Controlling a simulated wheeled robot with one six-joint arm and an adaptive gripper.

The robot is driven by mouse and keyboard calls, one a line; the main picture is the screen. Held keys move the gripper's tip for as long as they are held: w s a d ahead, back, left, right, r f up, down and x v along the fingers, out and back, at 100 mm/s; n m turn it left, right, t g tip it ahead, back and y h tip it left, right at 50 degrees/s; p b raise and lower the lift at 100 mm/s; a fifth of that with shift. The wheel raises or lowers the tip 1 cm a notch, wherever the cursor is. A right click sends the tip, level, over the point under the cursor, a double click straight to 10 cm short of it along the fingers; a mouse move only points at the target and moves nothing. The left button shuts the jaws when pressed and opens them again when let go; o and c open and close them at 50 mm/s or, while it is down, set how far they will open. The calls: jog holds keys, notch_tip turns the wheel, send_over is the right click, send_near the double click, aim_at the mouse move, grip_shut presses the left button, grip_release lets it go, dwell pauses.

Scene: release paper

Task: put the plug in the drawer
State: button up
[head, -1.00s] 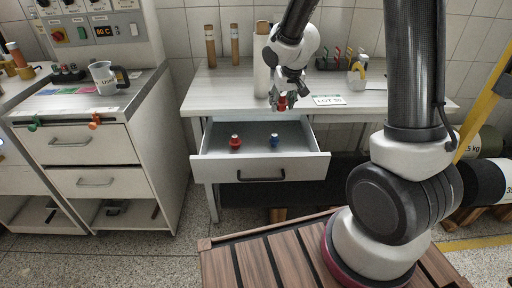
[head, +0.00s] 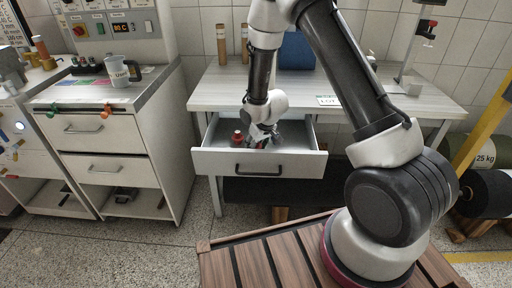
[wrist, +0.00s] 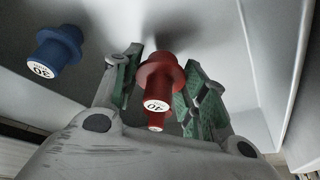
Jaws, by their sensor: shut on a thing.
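A red plug (wrist: 160,76) with a "40" label sits between the fingers of my gripper (wrist: 158,85) in the wrist view. The gripper is shut on it, down inside the open drawer (head: 258,163). A smaller red piece with a pale end shows just below it; I cannot tell whether it is separate. A blue plug (wrist: 56,48) marked "30" stands apart, left of the fingers. In the head view another red plug (head: 237,137) stands at the drawer's left, beside my gripper (head: 258,141). The blue plug is hidden there.
The grey table (head: 215,90) above the drawer holds brown tubes (head: 221,45), a blue box (head: 296,50) and a stand (head: 411,84). A cabinet (head: 105,140) with a measuring jug (head: 118,72) stands at the left. The drawer's walls are close to the gripper.

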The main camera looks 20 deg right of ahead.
jog(key=shift+f, duration=0.45)
jog(key=shift+f, duration=0.1)
jog(key=o, duration=1)
